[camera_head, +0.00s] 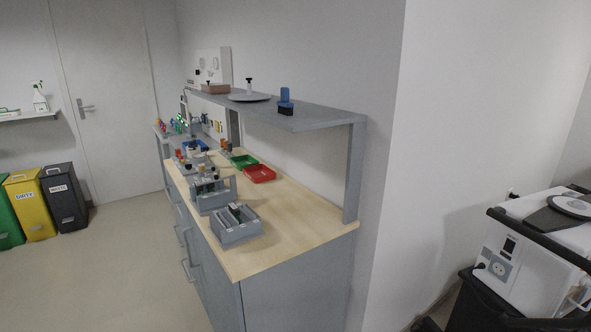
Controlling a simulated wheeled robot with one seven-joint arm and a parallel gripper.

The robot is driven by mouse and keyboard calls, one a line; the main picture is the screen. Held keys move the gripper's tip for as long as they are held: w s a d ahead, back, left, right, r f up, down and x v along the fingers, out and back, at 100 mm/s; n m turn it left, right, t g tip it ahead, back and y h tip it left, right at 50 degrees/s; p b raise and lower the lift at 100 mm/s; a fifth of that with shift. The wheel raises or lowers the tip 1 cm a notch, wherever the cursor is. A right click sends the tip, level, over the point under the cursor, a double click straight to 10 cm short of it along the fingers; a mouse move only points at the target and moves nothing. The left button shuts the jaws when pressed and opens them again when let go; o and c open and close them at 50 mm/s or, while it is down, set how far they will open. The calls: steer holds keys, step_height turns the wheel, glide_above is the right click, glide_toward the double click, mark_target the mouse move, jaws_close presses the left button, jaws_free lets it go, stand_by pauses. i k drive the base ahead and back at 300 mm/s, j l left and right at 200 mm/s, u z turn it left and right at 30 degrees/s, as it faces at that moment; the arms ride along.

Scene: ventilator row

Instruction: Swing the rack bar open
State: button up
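A grey rack (212,205) stands on the wooden top of a workbench (290,212), near its front edge, with small upright parts in it. A second grey box-like holder (236,232) with dark and pale pieces in it sits closer to me. A bar on either one is too small to make out, and I cannot tell whether one is closed or open. My gripper is not in view.
A grey shelf (318,121) runs above the bench on a side panel. Green (244,161) and red (260,174) trays lie behind the racks. A white machine (530,255) with a black rail stands at right. Bins (63,198) stand at left. Floor (120,270) before the bench is clear.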

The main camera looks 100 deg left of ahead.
mark_target(216, 179)
steer(key=u, duration=2.05)
steer(key=i+j+u, duration=0.15)
steer(key=j+u, duration=0.35)
steer(key=i+j+u, duration=0.15)
steer(key=u, duration=0.35)
steer(key=j, duration=0.1)
